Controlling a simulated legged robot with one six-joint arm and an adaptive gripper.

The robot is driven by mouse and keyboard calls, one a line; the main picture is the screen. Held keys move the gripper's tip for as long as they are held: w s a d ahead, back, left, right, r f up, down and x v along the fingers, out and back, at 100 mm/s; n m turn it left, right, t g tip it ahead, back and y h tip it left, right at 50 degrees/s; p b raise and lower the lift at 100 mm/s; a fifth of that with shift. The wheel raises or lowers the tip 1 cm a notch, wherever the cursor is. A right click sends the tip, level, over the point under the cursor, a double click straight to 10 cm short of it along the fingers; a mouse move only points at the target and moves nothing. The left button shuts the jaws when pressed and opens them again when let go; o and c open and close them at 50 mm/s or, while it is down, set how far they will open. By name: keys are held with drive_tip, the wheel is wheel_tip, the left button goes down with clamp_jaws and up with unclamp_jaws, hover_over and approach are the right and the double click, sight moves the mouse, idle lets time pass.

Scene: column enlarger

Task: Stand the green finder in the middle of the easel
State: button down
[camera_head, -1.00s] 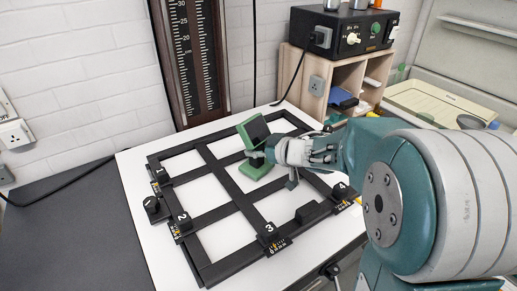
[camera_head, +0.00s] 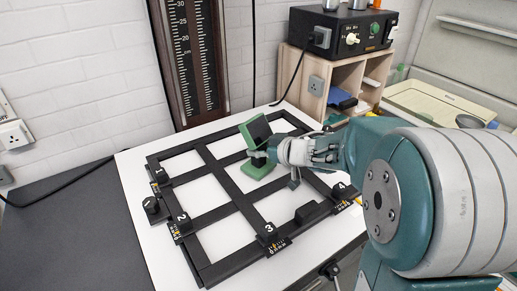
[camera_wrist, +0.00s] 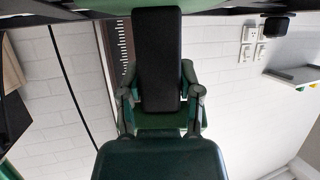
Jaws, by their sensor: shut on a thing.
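My gripper (camera_head: 276,151) reaches in from the right and is shut on the finder's stem. Whether the foot touches the easel I cannot tell.
The easel has crossing bars and numbered corner blocks, and lies on a white baseboard (camera_head: 135,205). The enlarger column with its scale (camera_head: 188,60) stands behind it. A black control box (camera_head: 345,32) sits on a wooden shelf (camera_head: 340,85) at the back right. My arm covers the right side.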

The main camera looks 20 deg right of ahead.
drive_tip(key=shift+f, duration=0.5)
idle(0.9)
drive_tip(key=shift+c, duration=1.3)
unclamp_jaws()
drive_tip(key=shift+o, duration=0.3)
drive_tip(key=shift+f, duration=0.1)
drive_tip(key=shift+s+d, duration=0.15)
drive_tip(key=shift+v, duration=3.9)
drive_tip(key=v, duration=1.2)
